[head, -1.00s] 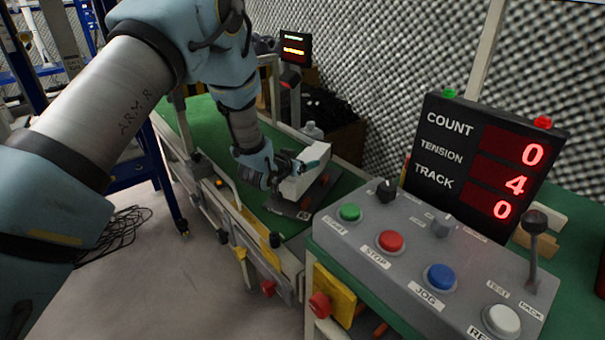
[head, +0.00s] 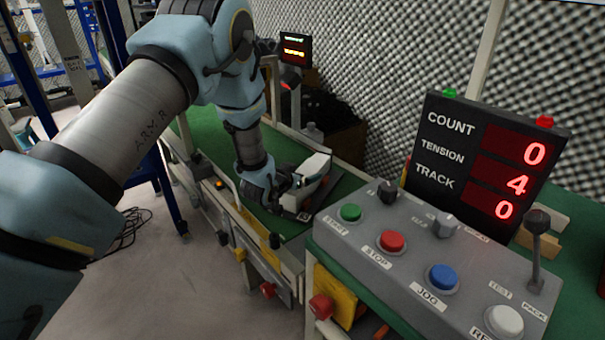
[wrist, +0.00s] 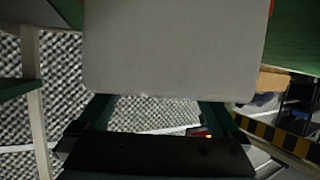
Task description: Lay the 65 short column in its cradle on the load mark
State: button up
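A pale grey-white block, which I take to be the short column (head: 314,167), is at my gripper (head: 297,187) over the green belt. In the wrist view the column (wrist: 175,50) fills the top middle as a flat grey face, with the dark fingers of my gripper (wrist: 160,108) reaching to it on both sides. My gripper appears shut on it. In the head view the column is tilted, and my gripper partly hides it. A dark plate (head: 322,197) lies low beside it; I cannot tell whether this is the cradle, or whether the column touches it. No load mark can be made out.
A grey control box (head: 415,250) with coloured buttons and a lever stands at the right front. A black display (head: 455,150) rises behind it, reading 0, 4, 0. A metal rail (head: 250,225) edges the green belt. A foam wall (head: 400,60) stands behind.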

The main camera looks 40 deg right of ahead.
jog(key=shift+r, duration=0.25)
jog(key=p+v, duration=0.1)
jog(key=v, duration=1.1)
jog(key=shift+f, duration=0.1)
